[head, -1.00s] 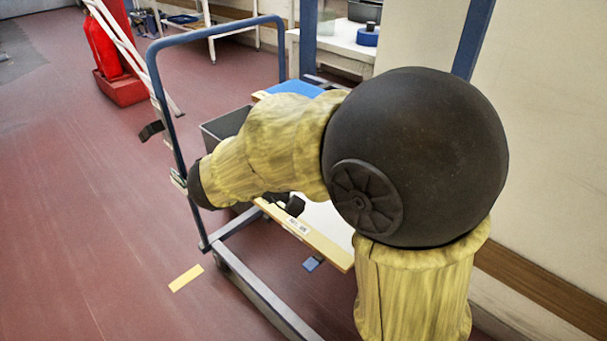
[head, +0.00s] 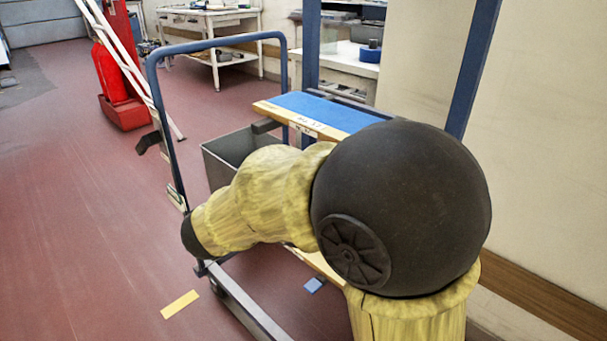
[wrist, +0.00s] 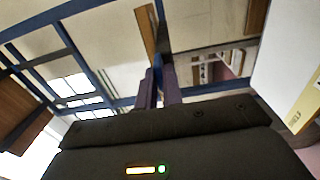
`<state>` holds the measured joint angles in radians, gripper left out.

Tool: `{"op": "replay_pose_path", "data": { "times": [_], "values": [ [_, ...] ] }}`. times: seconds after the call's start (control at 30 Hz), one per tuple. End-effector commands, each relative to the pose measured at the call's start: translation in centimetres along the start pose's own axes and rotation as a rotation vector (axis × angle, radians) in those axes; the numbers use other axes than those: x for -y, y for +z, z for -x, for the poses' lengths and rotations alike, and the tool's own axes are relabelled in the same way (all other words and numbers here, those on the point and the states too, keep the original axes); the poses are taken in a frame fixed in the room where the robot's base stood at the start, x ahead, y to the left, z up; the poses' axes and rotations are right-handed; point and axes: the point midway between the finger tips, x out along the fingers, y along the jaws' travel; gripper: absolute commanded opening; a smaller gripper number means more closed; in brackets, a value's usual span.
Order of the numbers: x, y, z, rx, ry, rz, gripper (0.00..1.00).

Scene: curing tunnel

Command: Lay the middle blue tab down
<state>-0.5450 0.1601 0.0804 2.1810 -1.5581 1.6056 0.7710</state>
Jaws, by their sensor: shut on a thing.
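In the wrist view my gripper (wrist: 161,82) shows as two dark fingers close together. A narrow blue piece (wrist: 158,92) shows between them, which fits the blue tab; I cannot tell its lower end or which tab it is. In the head view my gripper and the tab are hidden behind my own arm. A shelf board with a blue top (head: 318,109) and a labelled wooden front edge stands behind my arm.
A blue-framed trolley (head: 150,85) carries a grey bin (head: 226,160) at the left of the shelf. A red extinguisher stand (head: 125,112) and white benches (head: 215,38) stand farther back. The red floor at left is clear apart from a yellow strip (head: 180,304).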

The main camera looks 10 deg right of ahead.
Motion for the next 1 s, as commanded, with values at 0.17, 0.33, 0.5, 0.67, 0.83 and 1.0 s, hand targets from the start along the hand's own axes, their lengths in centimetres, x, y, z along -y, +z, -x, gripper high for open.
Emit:
{"op": "replay_pose_path", "data": {
  "times": [0.17,0.33,0.5,0.67,0.83,1.0],
  "values": [
    [-0.1,0.2,0.0,0.007,0.003,0.000,0.14],
    [-0.1,0.1,0.0,0.004,0.001,0.000,0.30],
    [-0.1,0.1,0.0,0.003,0.000,0.000,0.30],
    [-0.1,0.0,0.7,0.000,0.000,0.000,0.30],
    [-0.2,-0.1,3.0,-0.003,0.000,0.001,0.30],
    [-0.3,0.0,6.3,-0.004,0.001,0.002,0.30]
  ]
}}
